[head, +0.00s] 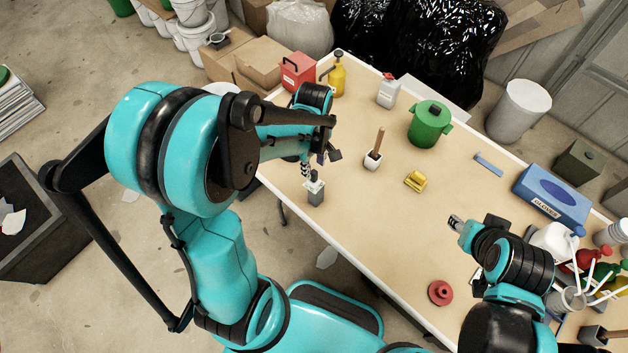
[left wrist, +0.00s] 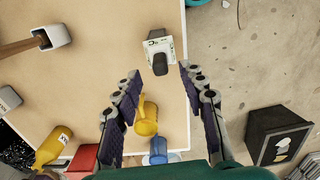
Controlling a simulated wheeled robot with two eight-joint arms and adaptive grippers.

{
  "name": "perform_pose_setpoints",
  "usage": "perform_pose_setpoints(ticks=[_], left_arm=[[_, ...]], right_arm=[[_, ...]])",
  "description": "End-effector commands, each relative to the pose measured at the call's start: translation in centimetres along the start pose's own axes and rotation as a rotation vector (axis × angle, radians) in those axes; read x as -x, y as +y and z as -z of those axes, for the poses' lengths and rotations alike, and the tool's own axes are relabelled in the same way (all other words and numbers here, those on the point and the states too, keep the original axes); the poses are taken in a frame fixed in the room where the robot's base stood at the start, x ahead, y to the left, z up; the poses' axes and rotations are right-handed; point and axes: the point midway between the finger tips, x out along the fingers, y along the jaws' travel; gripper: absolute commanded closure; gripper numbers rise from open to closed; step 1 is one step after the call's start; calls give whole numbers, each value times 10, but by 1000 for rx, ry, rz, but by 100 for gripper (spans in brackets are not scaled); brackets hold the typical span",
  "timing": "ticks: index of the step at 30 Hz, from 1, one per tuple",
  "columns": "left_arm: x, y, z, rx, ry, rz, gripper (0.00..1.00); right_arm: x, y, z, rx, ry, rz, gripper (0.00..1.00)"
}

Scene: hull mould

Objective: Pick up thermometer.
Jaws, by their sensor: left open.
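No thing here is surely a thermometer. A small grey block-like thing with a white top and a dark stub (head: 315,192) stands at the table's near left edge. In the left wrist view it shows a white face with green marks (left wrist: 153,42), just beyond the fingertips. My left gripper (head: 320,160) is open and empty above the table; its fingers also show in the left wrist view (left wrist: 160,77). A yellow thing (left wrist: 147,120) and a blue one (left wrist: 158,148) show between the fingers, lower down; my arm hides them in the head view. My right gripper (head: 456,223) is over the table.
On the table (head: 345,215) stand a white pot with a brush (head: 373,160), a yellow block-like thing (head: 415,181), a green can (head: 428,125), a red can (head: 297,72) and a blue glove box (head: 552,195). A red round thing (head: 440,292) lies near the front edge.

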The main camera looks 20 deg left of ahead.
Motion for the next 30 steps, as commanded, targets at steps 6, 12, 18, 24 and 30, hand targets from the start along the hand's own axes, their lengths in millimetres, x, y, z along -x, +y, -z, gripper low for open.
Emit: perform_pose_setpoints(ticks=[6, 12, 18, 24, 30], left_arm=[[-36, 0, 0, -2, 0, -1, 59], [-47, 0, 0, -2, 0, -1, 59], [-46, 0, 0, -3, 0, -1, 67], [-46, 0, 0, -3, 1, -1, 100], [-46, 0, 0, -3, 1, -2, 100]], right_arm=[[-14, 0, -10, 0, 0, 0, 60], [-16, 0, -11, 0, 0, 0, 60], [-15, 0, -11, 0, 0, 0, 60], [-15, 0, -11, 0, 0, 0, 60], [-15, 0, -11, 0, 0, 0, 60]])
